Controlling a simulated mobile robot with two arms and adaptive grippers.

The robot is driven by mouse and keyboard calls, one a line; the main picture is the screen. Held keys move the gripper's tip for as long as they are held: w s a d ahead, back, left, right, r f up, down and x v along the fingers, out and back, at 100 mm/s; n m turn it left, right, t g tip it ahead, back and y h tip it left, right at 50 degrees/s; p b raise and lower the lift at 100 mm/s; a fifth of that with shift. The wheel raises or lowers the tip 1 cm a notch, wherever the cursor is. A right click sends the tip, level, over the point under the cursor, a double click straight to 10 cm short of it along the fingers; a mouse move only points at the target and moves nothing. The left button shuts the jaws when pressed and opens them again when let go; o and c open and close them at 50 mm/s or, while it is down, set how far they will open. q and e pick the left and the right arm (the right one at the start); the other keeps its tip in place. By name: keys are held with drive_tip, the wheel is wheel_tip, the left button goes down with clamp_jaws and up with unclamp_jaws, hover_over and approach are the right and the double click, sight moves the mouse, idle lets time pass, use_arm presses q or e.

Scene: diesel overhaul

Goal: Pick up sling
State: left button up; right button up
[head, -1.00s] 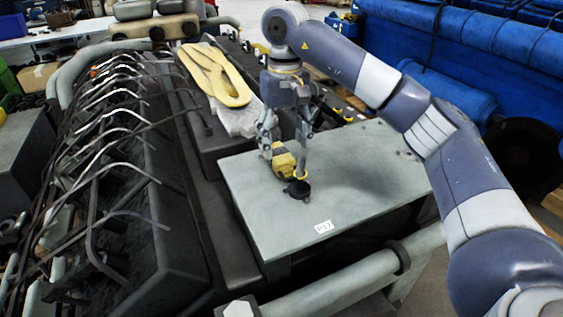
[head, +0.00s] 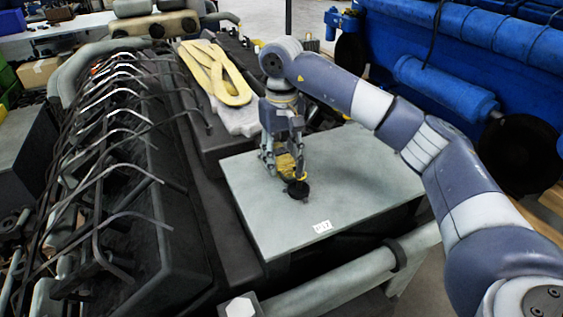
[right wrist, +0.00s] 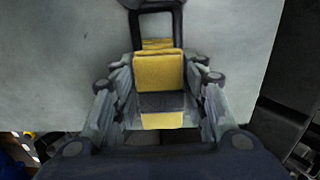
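The yellow sling (head: 218,75) lies in long flat loops on a pale wrap on top of the engine, behind the grey plate in the head view. My right gripper (head: 284,165) is low over the plate, pointing down, with its fingers on both sides of a yellow-and-black piece (head: 299,189) that has a black loop. In the right wrist view, this piece (right wrist: 160,72) sits between the fingers of my right gripper (right wrist: 162,100). I cannot tell whether the fingers press on it. The sling does not show in the wrist view. My left gripper is out of view.
The grey plate (head: 345,170) carries a small white label (head: 322,227) near its front edge and is otherwise mostly clear. Bent metal pipes (head: 120,130) rise along the dark engine at left. A grey rail (head: 340,280) runs in front. Blue machinery (head: 490,50) stands at right.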

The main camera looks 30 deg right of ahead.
sight(284, 158)
drive_tip(key=shift+r, duration=0.1)
drive_tip(key=shift+w+r+b, duration=0.1)
drive_tip(key=shift+r+b, duration=0.55)
drive_tip(key=shift+r, duration=0.1)
drive_tip(key=shift+s+r+b, duration=0.5)
drive_tip(key=shift+r+b, duration=0.15)
drive_tip(key=shift+r, duration=0.2)
drive_tip(key=s+b, duration=0.1)
drive_tip(key=s, duration=0.4)
drive_tip(key=s+r+b, duration=0.1)
drive_tip(key=s, duration=0.4)
drive_tip(key=s+b, duration=0.1)
drive_tip(key=s, duration=0.3)
drive_tip(key=shift+s+d+r, duration=0.25)
drive_tip(key=shift+s+r, duration=0.1)
drive_tip(key=shift+s, duration=0.05)
drive_tip(key=shift+s+r, duration=0.25)
drive_tip(key=shift+r+p, duration=0.75)
drive_tip(key=shift+p, duration=0.3)
drive_tip(key=shift+r, duration=0.1)
wheel_tip(284, 158, up, 3)
drive_tip(key=p, duration=0.3)
